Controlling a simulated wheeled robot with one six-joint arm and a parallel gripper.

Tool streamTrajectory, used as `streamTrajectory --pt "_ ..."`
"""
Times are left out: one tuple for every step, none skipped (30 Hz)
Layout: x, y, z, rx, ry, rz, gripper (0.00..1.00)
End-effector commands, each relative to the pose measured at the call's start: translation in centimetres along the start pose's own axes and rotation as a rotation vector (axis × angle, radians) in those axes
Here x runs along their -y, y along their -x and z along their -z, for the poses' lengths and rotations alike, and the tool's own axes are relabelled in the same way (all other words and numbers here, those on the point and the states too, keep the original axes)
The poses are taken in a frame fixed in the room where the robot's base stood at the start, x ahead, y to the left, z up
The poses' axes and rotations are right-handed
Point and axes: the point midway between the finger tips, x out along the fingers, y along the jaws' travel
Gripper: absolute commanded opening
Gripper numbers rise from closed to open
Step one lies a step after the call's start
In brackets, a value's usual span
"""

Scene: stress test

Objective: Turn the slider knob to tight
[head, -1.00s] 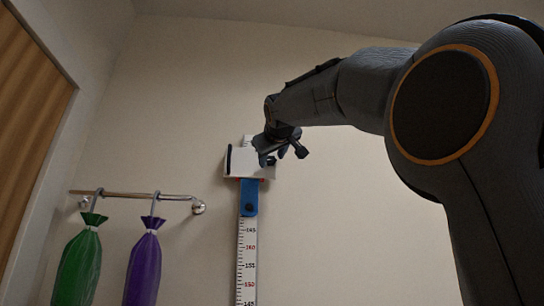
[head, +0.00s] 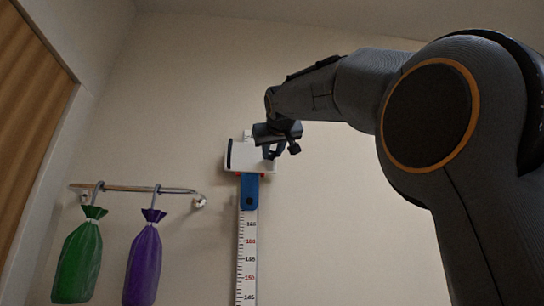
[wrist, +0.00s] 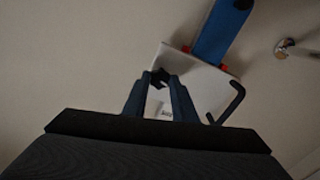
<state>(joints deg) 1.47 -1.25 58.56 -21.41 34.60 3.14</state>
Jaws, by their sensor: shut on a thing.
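A white slider head (head: 240,157) with a dark left edge sits at the top of a height-measuring scale (head: 247,262) on the wall. A blue slider part (head: 249,190) lies just below it, with red bits at the joint. My gripper (head: 272,152) is at the white head's right side. In the wrist view, the gripper's fingers (wrist: 161,80) close around a small dark knob (wrist: 160,76) in front of the white plate (wrist: 203,88). The fingers hide much of the knob, and I cannot read its setting. The blue part (wrist: 221,32) shows beyond.
A wall rail (head: 130,188) at left carries a green bag (head: 78,262) and a purple bag (head: 144,265). A black hook (wrist: 238,100) projects beside the white plate in the wrist view. The wall right of the scale is bare.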

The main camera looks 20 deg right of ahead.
Motion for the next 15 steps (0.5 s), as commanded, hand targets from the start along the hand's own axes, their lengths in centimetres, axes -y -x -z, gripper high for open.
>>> streamTrajectory --pt "0.08 -0.06 -0.18 -0.001 -0.042 0.0 0.02" --pt "0.08 -0.06 -0.16 -0.002 -0.071 0.0 0.02" --pt "0.1 -0.07 -0.18 -0.002 -0.109 0.001 0.02" --pt "0.1 -0.07 -0.16 -0.002 -0.138 0.001 0.02" --pt "0.09 -0.07 -0.16 -0.001 -0.166 0.001 0.02" --pt "0.1 -0.09 -0.19 0.0 -0.204 0.0 0.02" --pt "0.11 -0.1 -0.2 0.0 -0.232 0.0 0.02" --pt "0.1 -0.1 -0.17 -0.001 -0.261 0.0 0.02" --pt "0.09 -0.08 -0.14 -0.001 -0.299 0.0 0.02" --pt "0.09 -0.08 -0.15 -0.001 -0.327 0.0 0.02" --pt "0.09 -0.08 -0.16 -0.001 -0.356 0.0 0.02" --pt "0.08 -0.05 -0.13 -0.001 -0.394 0.0 0.02" --pt "0.08 -0.04 -0.11 -0.001 -0.424 0.0 0.02" --pt "0.09 -0.04 -0.1 -0.001 -0.452 0.001 0.02" --pt "0.09 -0.05 -0.1 -0.001 -0.49 0.001 0.02"
